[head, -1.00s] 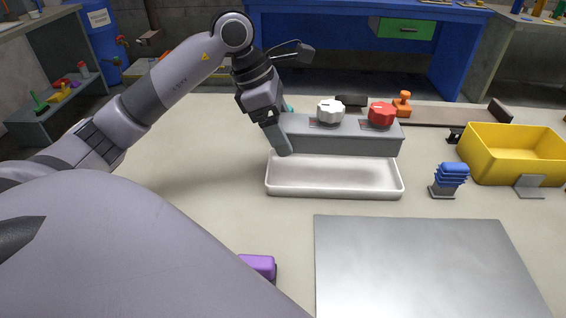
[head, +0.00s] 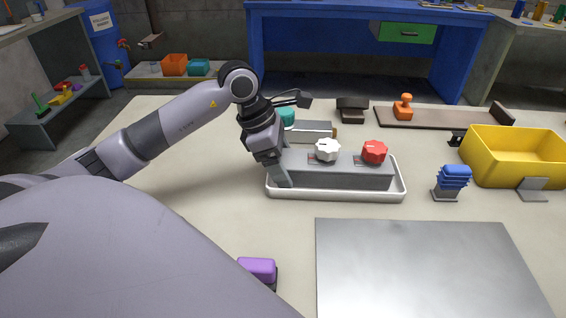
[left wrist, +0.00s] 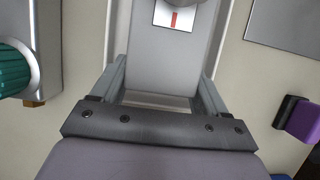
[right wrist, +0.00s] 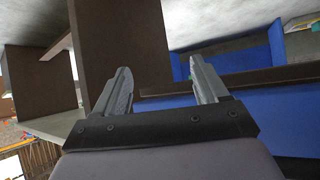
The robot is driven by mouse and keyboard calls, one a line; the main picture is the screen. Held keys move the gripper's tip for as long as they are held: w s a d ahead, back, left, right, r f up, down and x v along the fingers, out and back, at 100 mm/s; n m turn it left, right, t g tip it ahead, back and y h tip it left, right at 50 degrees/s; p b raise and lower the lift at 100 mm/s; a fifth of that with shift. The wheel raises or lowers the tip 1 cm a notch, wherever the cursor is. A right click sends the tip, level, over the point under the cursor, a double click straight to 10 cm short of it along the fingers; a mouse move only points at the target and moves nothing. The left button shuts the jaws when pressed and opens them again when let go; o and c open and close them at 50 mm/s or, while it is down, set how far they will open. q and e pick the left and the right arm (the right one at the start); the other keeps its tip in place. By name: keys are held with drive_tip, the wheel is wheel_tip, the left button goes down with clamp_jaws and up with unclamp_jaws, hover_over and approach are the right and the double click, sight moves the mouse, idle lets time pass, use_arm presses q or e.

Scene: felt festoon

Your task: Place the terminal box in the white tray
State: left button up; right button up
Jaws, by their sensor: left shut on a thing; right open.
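The terminal box (head: 345,174) is a long grey box with a white knob (head: 327,150) and a red knob (head: 374,152) on top. It lies within the outline of the white tray (head: 336,196), whose rim shows around its front and right side. Whether its underside touches the tray floor cannot be told. My left gripper (head: 282,176) is shut on the box's left end. In the left wrist view the fingers straddle the grey box (left wrist: 170,65). My right gripper (right wrist: 158,80) is open and empty in the right wrist view, away from the table.
A grey sheet (head: 430,265) lies in front of the tray. A blue clip-like stack (head: 451,178) and a yellow bin (head: 515,158) stand to the right. Behind the tray are a grey item with a teal knob (head: 287,117) and an orange stamp (head: 403,107). A purple block (head: 257,268) lies front left.

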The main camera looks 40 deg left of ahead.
use_arm(q)
drive_tip(key=o, duration=1)
drive_tip(key=shift+o, duration=0.2)
drive_tip(key=shift+r, duration=0.1)
drive_tip(key=v, duration=1.2)
drive_tip(key=shift+p, duration=0.35)
